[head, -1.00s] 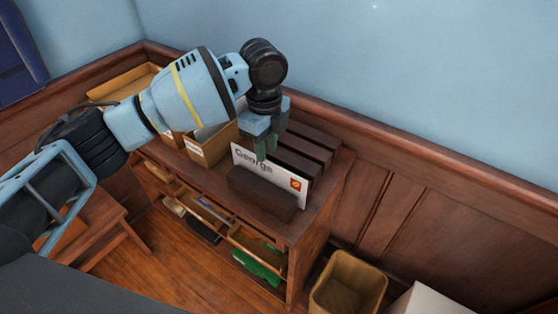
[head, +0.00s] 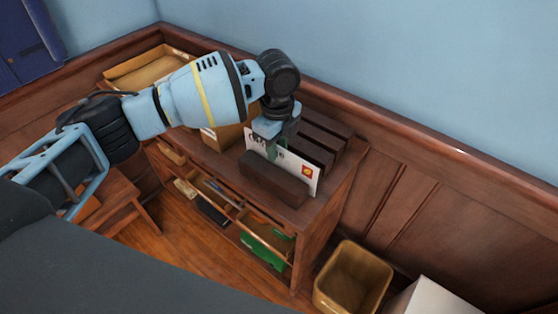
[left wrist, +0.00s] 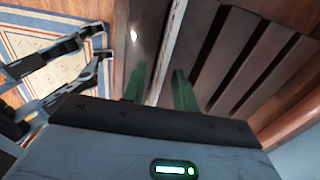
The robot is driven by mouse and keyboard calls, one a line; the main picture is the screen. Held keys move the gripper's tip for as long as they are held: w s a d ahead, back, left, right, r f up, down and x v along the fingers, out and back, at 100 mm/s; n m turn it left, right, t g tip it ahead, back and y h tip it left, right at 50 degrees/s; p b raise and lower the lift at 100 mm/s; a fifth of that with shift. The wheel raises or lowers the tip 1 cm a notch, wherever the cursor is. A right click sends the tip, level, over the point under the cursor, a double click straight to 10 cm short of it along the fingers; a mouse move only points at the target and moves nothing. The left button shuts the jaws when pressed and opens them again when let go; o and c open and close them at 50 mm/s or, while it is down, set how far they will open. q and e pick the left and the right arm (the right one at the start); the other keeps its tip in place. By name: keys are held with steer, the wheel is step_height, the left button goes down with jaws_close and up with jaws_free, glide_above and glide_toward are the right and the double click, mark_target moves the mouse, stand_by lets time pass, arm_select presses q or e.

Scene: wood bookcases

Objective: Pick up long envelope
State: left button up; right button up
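The long envelope (head: 304,175) is white with a red and yellow stamp. It stands upright on edge in the dark wooden slotted rack on top of the cabinet. My left gripper (head: 276,152) points down at its upper edge and covers part of the writing. In the left wrist view the envelope is a thin pale edge (left wrist: 168,62) between the two green fingers of my left gripper (left wrist: 160,72). The fingers are apart, one on each side, with gaps visible. The envelope's lower part is hidden by the rack's front block (head: 272,180).
Rack dividers (head: 318,140) stand close behind the envelope. A cardboard box (head: 222,136) and a wooden tray (head: 140,70) are to the left on the cabinet (head: 330,205). A bin (head: 352,280) stands on the floor at right. The wall is close behind.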

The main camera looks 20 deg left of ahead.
arm_select(q)
steer(key=shift+f, duration=1.15)
jaws_close()
step_height(320, 180, up, 10)
steer(key=shift+r, duration=0.1)
